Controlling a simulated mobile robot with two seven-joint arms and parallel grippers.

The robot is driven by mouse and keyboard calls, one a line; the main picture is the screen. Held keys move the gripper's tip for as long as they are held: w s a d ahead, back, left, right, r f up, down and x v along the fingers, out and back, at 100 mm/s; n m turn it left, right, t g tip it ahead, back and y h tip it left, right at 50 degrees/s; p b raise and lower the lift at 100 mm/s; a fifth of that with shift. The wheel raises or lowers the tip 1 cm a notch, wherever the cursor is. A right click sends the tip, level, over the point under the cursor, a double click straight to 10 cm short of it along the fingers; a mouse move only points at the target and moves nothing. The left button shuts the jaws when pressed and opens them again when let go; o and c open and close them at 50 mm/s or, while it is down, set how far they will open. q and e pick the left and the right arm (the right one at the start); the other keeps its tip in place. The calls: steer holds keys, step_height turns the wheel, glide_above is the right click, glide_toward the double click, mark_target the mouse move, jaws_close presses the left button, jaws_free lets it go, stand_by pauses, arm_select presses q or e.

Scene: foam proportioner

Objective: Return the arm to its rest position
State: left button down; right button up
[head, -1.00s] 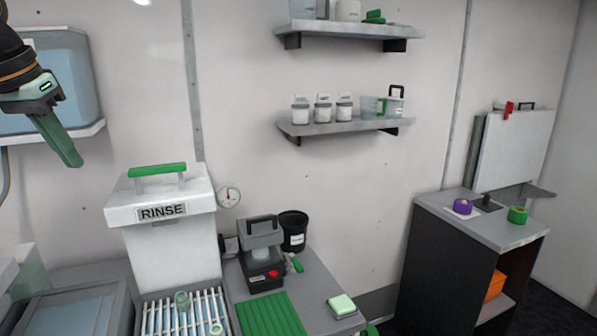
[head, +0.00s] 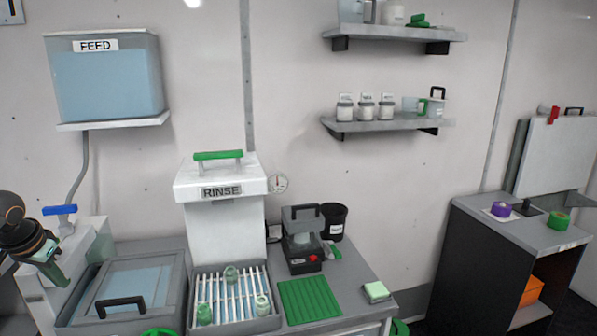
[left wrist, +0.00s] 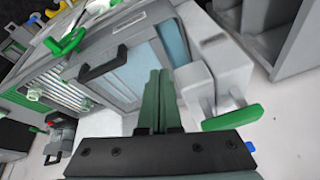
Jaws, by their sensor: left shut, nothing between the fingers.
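My left arm enters the head view at the lower left edge. Its green-fingered gripper (head: 60,280) points down and to the right, in front of the grey machine with the blue handle (head: 60,210) and just left of the lidded basin (head: 135,285). In the left wrist view the two green fingers (left wrist: 158,75) lie together, shut and empty, with the basin (left wrist: 115,60) beyond them. The fingers appear apart from the basin lid. My right gripper is not in view.
A white RINSE box (head: 222,205) and a rack tray with green-rimmed cups (head: 232,325) stand right of the basin. A blue FEED tank (head: 108,85) hangs on the wall above. Shelves (head: 390,124) and a dark cabinet (head: 480,260) are farther right.

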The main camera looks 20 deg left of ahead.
arm_select(q)
steer(key=s+d+f+m, duration=0.15)
steer(key=s+f, duration=0.25)
steer(key=f, duration=0.5)
steer(key=s+d+f, duration=0.3)
steer(key=s+f, duration=0.1)
steer(key=f, duration=0.5)
steer(key=s+d+f, duration=0.2)
steer(key=s+f, duration=0.2)
steer(key=f, duration=0.6)
steer(key=s+d+f+m+t+h, duration=0.1)
steer(key=s+d+f, duration=0.1)
steer(key=d+f, duration=0.35)
steer(key=s+d+f+m+h, duration=0.1)
steer(key=s+d+f, duration=0.15)
steer(key=d, duration=0.55)
steer(key=w+d+r+t+h, duration=0.1)
steer(key=d+t, duration=0.1)
steer(key=d, duration=1)
steer(key=w+d+r+t+h, duration=0.1)
steer(key=d+r+t, duration=0.1)
steer(key=d, duration=1.1)
steer(key=shift+m+t+h, duration=0.3)
steer(key=shift+m+t, duration=0.05)
steer(key=shift+t, duration=0.05)
